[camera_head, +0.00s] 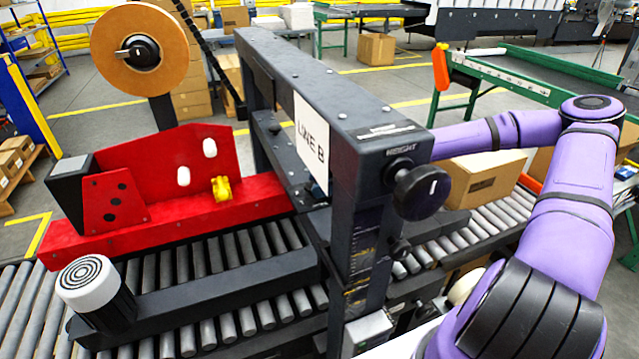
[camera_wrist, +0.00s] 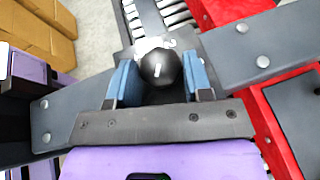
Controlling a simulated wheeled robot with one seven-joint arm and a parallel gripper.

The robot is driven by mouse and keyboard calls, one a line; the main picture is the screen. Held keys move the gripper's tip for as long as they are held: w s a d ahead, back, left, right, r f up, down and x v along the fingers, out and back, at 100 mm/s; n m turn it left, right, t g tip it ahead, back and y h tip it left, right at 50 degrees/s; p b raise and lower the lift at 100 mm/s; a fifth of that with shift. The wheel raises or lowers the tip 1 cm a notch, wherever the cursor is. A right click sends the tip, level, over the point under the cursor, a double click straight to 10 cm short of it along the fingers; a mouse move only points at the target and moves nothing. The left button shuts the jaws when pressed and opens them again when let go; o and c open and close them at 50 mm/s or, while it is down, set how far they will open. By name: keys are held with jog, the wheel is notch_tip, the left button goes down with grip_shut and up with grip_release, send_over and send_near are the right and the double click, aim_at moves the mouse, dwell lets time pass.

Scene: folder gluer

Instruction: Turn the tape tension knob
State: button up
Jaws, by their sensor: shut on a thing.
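In the wrist view, a round black knob (camera_wrist: 160,66) with a white pointer line sits between the two blue fingers of my gripper (camera_wrist: 159,76). The fingers are shut on the knob's sides. A pale label shows behind the knob, mostly hidden, and I cannot read it. In the head view, my purple arm reaches behind the grey machine frame (camera_head: 310,75), so my gripper and this knob are hidden there. A different black knob (camera_head: 421,193), labelled HEIGHT, is on the near end of the frame, apart from my arm.
A tape roll (camera_head: 108,60) stands above the red tape head (camera_head: 220,205) at left. The roller conveyor (camera_head: 205,260) runs below the frame. A cardboard box (camera_head: 482,182) lies close to my forearm. A green-sided conveyor (camera_head: 540,75) is behind.

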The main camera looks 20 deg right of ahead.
jog(key=shift+w, duration=0.1)
jog(key=n+g, duration=0.2)
jog(key=g, duration=0.1)
jog(key=n+g, duration=0.1)
jog(key=n, duration=0.1)
jog(key=shift+w+g, duration=0.3)
jog(key=n+g, duration=0.3)
jog(key=n+g+h, duration=0.1)
jog(key=shift+w+a+g, duration=0.15)
jog(key=shift+w+g, duration=0.2)
jog(key=shift+g, duration=0.05)
jog(key=n+g+h, duration=0.1)
jog(key=n+g, duration=0.1)
jog(key=n+g+h, duration=0.2)
jog(key=n, duration=0.1)
jog(key=shift+w+a+h, duration=0.2)
jog(key=shift+h, duration=0.1)
jog(key=shift+w+a+n+g+h, duration=0.1)
jog(key=shift+a+n+g+h, duration=0.1)
jog(key=shift+n+g+h, duration=1.3)
jog(key=shift+n+t+h, duration=0.3)
jog(key=shift+n+h, duration=0.2)
jog(key=o, duration=0.9)
